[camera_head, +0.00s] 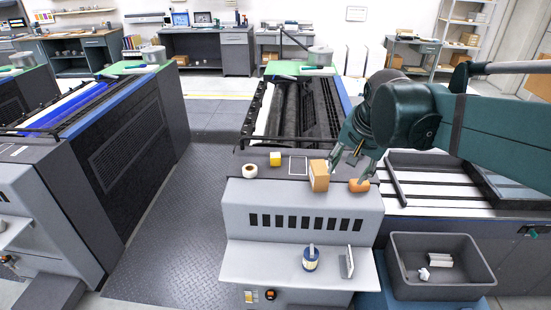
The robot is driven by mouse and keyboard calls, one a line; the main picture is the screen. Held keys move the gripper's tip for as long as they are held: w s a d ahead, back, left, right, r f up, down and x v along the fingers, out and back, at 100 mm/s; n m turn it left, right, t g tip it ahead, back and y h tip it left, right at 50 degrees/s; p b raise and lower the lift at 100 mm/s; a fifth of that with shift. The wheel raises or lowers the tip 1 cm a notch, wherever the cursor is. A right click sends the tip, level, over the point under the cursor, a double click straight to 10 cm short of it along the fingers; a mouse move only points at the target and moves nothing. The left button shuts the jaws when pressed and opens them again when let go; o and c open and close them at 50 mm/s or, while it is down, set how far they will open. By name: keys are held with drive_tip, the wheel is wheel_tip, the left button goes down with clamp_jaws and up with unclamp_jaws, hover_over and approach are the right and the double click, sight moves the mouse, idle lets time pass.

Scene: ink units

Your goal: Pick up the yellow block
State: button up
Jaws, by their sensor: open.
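A small yellow block (275,158) stands on the dark top of the grey ink unit, near its left part. My gripper (350,172) is open, with its fingers pointing down at the right part of the same top. It is well to the right of the yellow block, apart from it. A brown box (319,176) stands close to the left finger, and an orange rounded object (359,186) lies just below the right finger. I cannot tell whether the fingers touch either one.
A white tape roll (249,171) lies left of the yellow block. A white outlined square (298,165) is marked to its right. A blue can (310,259) stands on the lower shelf. A grey bin (408,285) holds white pieces. Dark rollers (293,112) lie behind.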

drive_tip(key=w+a+r+m+g+p, duration=0.15)
drive_tip(key=w+a, duration=0.25)
drive_tip(key=w, duration=0.5)
drive_tip(key=m+g+p, duration=0.3)
drive_tip(key=m+p, duration=0.4)
drive_tip(key=m, duration=0.2)
hover_over(277, 155)
drive_tip(key=f, duration=1.4)
drive_tip(key=shift+s+d, duration=0.2)
drive_tip(key=shift+d, duration=0.15)
drive_tip(key=shift+w+a+f, duration=0.25)
drive_tip(key=shift+a+f, duration=0.05)
drive_tip(key=shift+f, duration=0.1)
drive_tip(key=shift+f, duration=0.1)
drive_tip(key=shift+f, duration=1.25)
